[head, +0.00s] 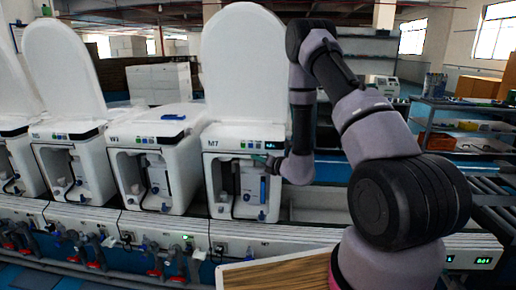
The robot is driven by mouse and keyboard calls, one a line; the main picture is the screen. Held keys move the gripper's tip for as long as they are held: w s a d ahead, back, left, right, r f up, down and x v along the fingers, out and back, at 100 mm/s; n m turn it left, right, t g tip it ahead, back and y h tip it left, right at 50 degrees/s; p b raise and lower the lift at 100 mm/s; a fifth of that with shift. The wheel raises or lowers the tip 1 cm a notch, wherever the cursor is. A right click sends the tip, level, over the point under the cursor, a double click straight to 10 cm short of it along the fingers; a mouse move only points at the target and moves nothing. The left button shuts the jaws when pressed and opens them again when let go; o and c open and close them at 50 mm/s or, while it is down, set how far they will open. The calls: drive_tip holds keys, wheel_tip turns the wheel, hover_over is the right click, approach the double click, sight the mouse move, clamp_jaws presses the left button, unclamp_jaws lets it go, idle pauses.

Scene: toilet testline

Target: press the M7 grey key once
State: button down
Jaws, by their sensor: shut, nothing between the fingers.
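The M7 unit (212,172) is a white toilet test station with its tall lid raised, right of the other units. Its front panel (225,145) carries the M7 label at left, a row of small keys in the middle and a dark display (275,146) at right. The keys are too small for me to tell the grey one for sure. My gripper (267,161) is shut and empty, pointing left at the unit's front, close to the panel's lower edge under the display. I cannot tell whether its tips touch anything. My wrist hides the unit's right front edge.
More white units, among them one with a closed lid (160,118), stand in a row to the left. A blue-handled part (263,190) hangs in M7's front opening, just below my gripper. A shelf with bins (465,127) stands at the right. A wooden board (275,273) lies in front.

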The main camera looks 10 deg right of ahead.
drive_tip(key=w+d, duration=0.2)
drive_tip(key=w, duration=0.6)
drive_tip(key=shift+w+d, duration=0.15)
drive_tip(key=shift+d, duration=0.2)
drive_tip(key=shift+w, duration=0.15)
idle(1.7)
drive_tip(key=shift+w+d, duration=0.15)
drive_tip(key=shift+w, duration=0.1)
drive_tip(key=shift+w+d, duration=0.1)
drive_tip(key=shift+w, duration=0.3)
idle(0.7)
drive_tip(key=shift+s, duration=0.1)
drive_tip(key=shift+s+a, duration=0.25)
drive_tip(key=shift+s, duration=0.45)
drive_tip(key=shift+s, duration=0.1)
drive_tip(key=s, duration=0.1)
drive_tip(key=s+a, duration=0.1)
drive_tip(key=s, duration=0.2)
drive_tip(key=shift+s+a, duration=0.25)
drive_tip(key=shift+s, duration=0.05)
